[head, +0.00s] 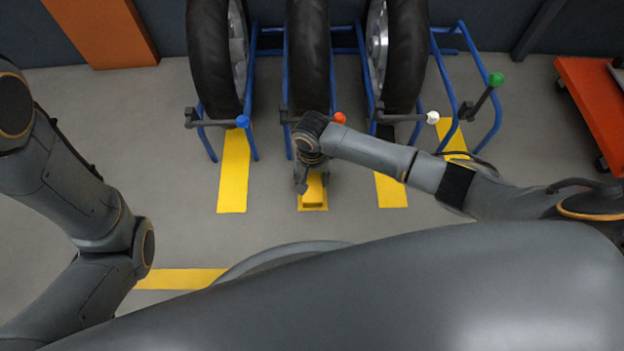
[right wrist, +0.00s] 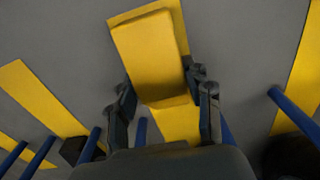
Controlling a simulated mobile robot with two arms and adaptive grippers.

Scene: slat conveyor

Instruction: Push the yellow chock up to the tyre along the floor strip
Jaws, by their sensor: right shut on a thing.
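The yellow chock (head: 314,191) lies on the middle yellow floor strip (head: 322,208), in front of the middle black tyre (head: 308,62). A stretch of floor shows between chock and tyre, partly hidden by my right arm. My right gripper (head: 304,181) points down at the tyre-side end of the chock. In the right wrist view the chock (right wrist: 148,52) reaches between the two fingers of the gripper (right wrist: 161,82), which is shut on it. The strip shows beyond and below the chock there. My left arm is at the left of the head view; its gripper is out of view.
Tyres stand left (head: 214,60) and right (head: 406,55) in a blue tube rack (head: 497,115). Levers with blue (head: 243,121), red (head: 339,118), white (head: 433,117) and green (head: 496,79) knobs stick out near my right arm. An orange cart (head: 597,105) stands right. The floor left is clear.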

